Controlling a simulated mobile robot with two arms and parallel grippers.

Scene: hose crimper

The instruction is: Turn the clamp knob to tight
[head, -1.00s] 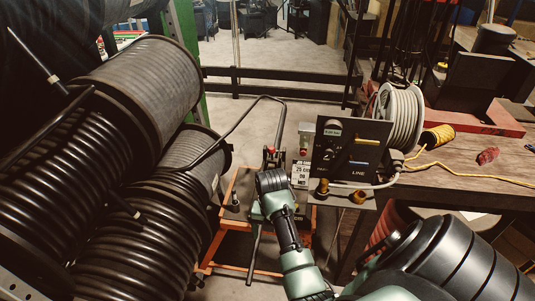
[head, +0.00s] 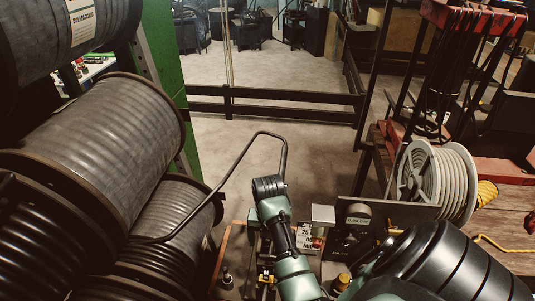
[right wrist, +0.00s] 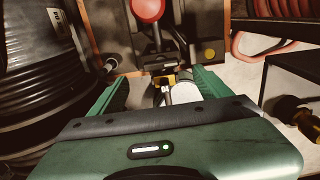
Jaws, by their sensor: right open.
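My right gripper (right wrist: 162,85) is open in the right wrist view, its two green fingers apart. Between and just beyond them are a small yellow part and a pale cylinder (right wrist: 187,91); I cannot tell whether either finger touches them. A round red knob (right wrist: 148,10) stands at the top edge of that view, above the fingers. I cannot tell for sure which part is the clamp knob. In the head view my right arm covers the middle of the crimper cart, and its fingertips are hidden. My left gripper is not in view.
Large hose drums (head: 95,150) crowd the left. The cart's bent black handle (head: 235,165) rises behind my arm. A dark control panel (head: 375,222) stands right of the arm, with a pale hose reel (head: 440,180) behind it.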

